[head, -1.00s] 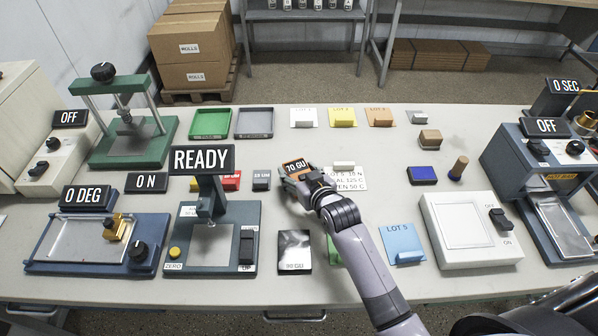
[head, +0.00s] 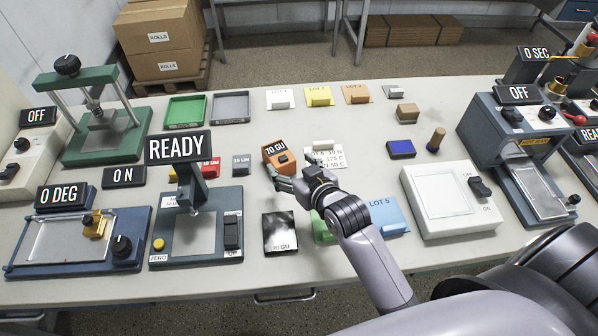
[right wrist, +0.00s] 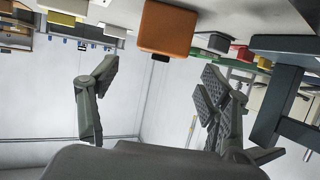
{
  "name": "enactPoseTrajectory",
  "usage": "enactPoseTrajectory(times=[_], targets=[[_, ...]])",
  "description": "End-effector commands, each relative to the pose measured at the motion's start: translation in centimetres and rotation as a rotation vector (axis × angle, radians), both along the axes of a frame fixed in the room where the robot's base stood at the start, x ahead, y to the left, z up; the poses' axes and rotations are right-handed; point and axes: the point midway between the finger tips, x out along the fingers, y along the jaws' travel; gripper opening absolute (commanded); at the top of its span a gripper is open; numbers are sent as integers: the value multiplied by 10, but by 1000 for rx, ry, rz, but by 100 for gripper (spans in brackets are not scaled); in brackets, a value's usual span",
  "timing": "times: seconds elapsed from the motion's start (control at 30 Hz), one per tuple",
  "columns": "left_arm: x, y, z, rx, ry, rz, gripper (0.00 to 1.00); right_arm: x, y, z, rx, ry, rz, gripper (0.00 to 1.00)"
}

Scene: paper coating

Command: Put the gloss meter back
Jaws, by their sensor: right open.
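The gloss meter is an orange-brown box (head: 281,158) with a black "70 GU" display on its top. It stands on the table near the middle, right of the small red and grey blocks. In the right wrist view the orange box (right wrist: 167,29) is at the top, beyond the fingertips and apart from them. My right gripper (head: 288,182) is open and empty, just in front of the gloss meter. Its spread fingers also show in the right wrist view (right wrist: 160,85). A dark glossy tile marked "90 GU" (head: 280,232) lies in front of the meter. My left gripper is not in view.
The "READY" device (head: 225,222) stands left of the tile. A white card with text (head: 330,160) is right of the meter. A blue "LOT 5" card (head: 385,214) and green piece (head: 320,228) lie beside my right arm. A white box with a switch (head: 450,200) is further right.

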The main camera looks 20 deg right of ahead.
Motion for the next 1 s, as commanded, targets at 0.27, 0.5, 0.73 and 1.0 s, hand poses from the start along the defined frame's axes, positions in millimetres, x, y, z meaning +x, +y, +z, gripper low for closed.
enactPoseTrajectory(times=[0.27,0.5,0.73,1.0], targets=[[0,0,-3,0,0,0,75,-30,-4,12,0,0,0,71],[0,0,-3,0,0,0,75,-33,-4,14,1,0,0,71],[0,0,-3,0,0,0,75,-32,-4,14,1,-1,0,71],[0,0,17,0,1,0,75,-32,-4,34,1,-1,0,71]])
